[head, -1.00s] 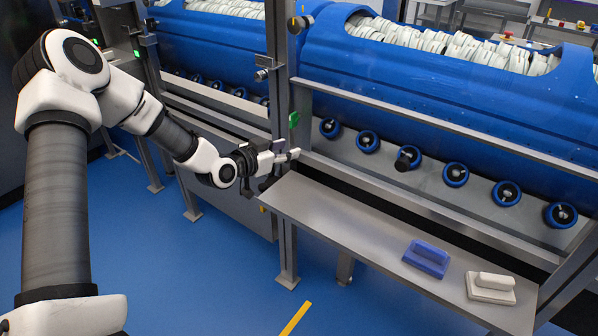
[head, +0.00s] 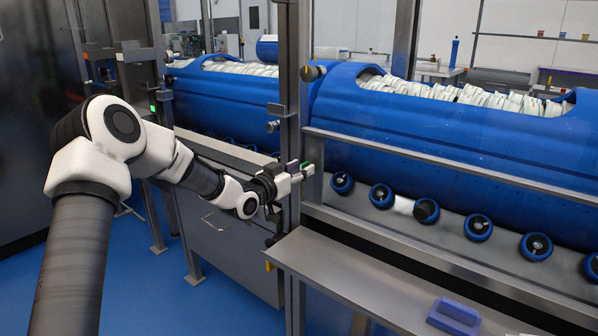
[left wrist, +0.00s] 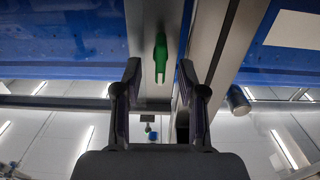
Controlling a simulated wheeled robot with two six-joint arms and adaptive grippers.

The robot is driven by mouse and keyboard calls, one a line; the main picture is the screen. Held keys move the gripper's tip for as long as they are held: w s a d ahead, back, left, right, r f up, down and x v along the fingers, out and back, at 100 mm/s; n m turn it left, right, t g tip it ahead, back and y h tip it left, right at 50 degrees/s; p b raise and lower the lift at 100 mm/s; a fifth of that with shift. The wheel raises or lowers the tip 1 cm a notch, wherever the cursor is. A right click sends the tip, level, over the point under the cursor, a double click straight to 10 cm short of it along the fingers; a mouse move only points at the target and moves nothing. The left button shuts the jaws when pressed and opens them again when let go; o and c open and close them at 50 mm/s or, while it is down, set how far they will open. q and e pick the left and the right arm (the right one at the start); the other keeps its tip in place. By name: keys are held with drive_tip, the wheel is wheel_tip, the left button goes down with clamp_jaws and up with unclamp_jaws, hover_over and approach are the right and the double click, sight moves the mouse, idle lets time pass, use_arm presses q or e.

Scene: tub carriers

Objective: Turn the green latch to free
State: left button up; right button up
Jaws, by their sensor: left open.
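The green latch (head: 307,165) is on the metal post and shows only as a small patch beside my left gripper's fingertips in the head view. In the left wrist view the green latch (left wrist: 160,54) appears whole, upright in the picture and forked at its lower end. My left gripper (head: 299,172) is level with it. In the left wrist view its two fingers are apart, and the gripper (left wrist: 159,72) has the latch ahead of the gap, roughly centred. I cannot tell whether they touch. My right gripper is not in view.
The metal post (head: 290,110) stands directly by my left gripper. A grey shelf (head: 340,275) juts out below, with a blue handled block (head: 455,316) on it. A rail (head: 440,162) runs right, in front of the blue tub (head: 440,130). Blue rollers (head: 381,196) line the tub's underside.

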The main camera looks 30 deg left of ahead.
use_arm(q)
clamp_jaws()
drive_tip(key=shift+r, duration=0.1)
drive_tip(key=shift+a+f+n+p, duration=0.15)
drive_tip(key=shift+n+p, duration=0.3)
drive_tip(key=shift+n, duration=2.55)
drive_tip(key=shift+a+f+n+p, duration=0.1)
drive_tip(key=shift+a+n+p, duration=0.3)
drive_tip(key=shift+n, duration=2.6)
drive_tip(key=shift+a+f+n+p, duration=0.1)
drive_tip(key=shift+n+p, duration=0.4)
drive_tip(key=shift+n, duration=2.5)
